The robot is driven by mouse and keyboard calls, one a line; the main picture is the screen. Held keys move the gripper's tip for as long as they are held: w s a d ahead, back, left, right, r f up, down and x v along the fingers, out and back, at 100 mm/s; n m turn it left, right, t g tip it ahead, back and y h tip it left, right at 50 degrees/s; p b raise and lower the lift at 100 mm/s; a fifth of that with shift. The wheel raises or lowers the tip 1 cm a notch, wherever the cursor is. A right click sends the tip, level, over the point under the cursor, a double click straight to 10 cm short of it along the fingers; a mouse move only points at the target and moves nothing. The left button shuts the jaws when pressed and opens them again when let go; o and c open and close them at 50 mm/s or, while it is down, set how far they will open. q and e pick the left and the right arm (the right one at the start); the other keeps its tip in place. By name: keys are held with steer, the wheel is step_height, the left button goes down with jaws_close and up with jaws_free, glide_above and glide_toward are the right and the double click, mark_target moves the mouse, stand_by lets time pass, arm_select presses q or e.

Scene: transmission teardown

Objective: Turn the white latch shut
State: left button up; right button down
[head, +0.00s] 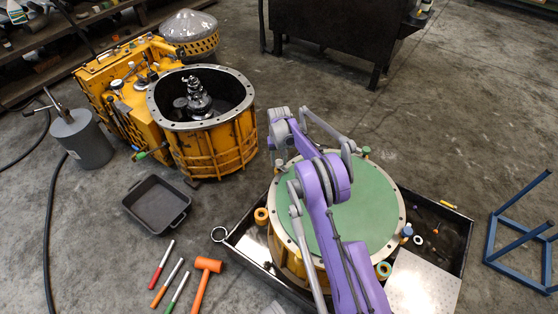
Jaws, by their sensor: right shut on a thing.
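A round yellow housing (286,258) with a pale metal rim and a green top (372,212) stands in a black tray. My right arm, purple and grey, reaches across the green top from the bottom edge. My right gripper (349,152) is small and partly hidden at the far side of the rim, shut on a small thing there. A small brown-green fitting (366,152) is close beside it. I cannot make out the white latch clearly; my arm and gripper hide part of the rim. My left gripper is not in view.
The black tray (463,262) also holds orange rings (262,215) and a perforated plate (424,284). An open yellow housing (213,145) stands at the upper left. An empty black pan (156,204), an orange mallet (205,281) and a blue frame (520,235) are on the floor.

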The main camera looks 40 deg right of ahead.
mark_target(279, 162)
steer(key=shift+n, duration=0.6)
steer(key=shift+c, duration=2.2)
jaws_free()
steer(key=shift+r, duration=0.1)
step_height(279, 162, up, 11)
steer(key=p, duration=0.2)
